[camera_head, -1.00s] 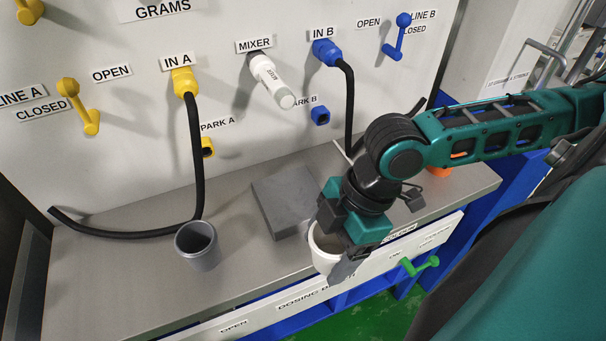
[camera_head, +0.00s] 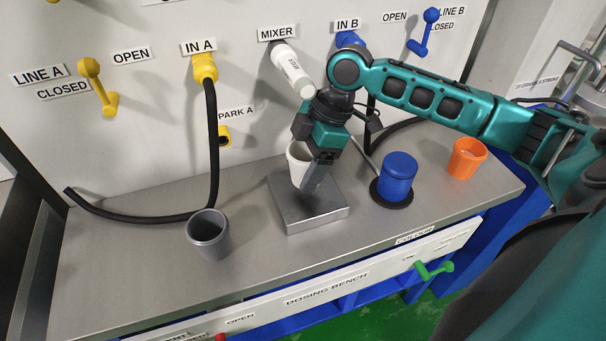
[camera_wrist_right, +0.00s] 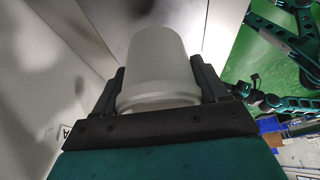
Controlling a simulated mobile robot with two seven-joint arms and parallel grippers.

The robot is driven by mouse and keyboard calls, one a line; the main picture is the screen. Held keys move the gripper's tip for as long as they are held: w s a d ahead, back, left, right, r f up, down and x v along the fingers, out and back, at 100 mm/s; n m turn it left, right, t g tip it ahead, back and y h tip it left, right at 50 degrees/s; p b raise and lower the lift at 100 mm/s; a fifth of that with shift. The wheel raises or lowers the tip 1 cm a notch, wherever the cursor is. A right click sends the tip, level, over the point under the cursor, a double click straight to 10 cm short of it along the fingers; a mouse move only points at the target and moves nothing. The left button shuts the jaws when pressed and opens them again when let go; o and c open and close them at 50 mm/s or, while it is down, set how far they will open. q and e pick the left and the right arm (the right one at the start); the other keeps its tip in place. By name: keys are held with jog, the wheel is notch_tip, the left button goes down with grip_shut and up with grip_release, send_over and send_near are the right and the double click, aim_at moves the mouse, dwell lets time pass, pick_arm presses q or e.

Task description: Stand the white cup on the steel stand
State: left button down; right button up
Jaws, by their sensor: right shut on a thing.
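The white cup (camera_head: 297,165) is in my right gripper (camera_head: 312,178), which is shut on it. The cup is upright or nearly so, over the back part of the steel stand (camera_head: 318,212), a low square block on the bench. Whether the cup touches the stand or hangs just above it, I cannot tell. In the right wrist view the cup (camera_wrist_right: 158,70) sits between the two fingers (camera_wrist_right: 160,90). The mixer nozzle (camera_head: 290,68) is on the wall above, close to the right gripper. My left gripper is not in view.
A grey cup (camera_head: 208,236) stands on the bench left of the stand. A blue container (camera_head: 397,178) on a black disc and an orange cup (camera_head: 467,158) stand to the right. A black hose (camera_head: 212,150) hangs from IN A. The bench front left is clear.

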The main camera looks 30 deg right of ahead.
aim_at(303, 174)
jog(key=shift+w, duration=0.2)
notch_tip(303, 174, down, 3)
jog(key=shift+f+b, duration=0.1)
jog(key=shift+b, duration=0.2)
jog(key=shift+f, duration=0.2)
jog(key=shift+f, duration=0.15)
jog(key=o, duration=1.1)
jog(key=shift+c, duration=0.2)
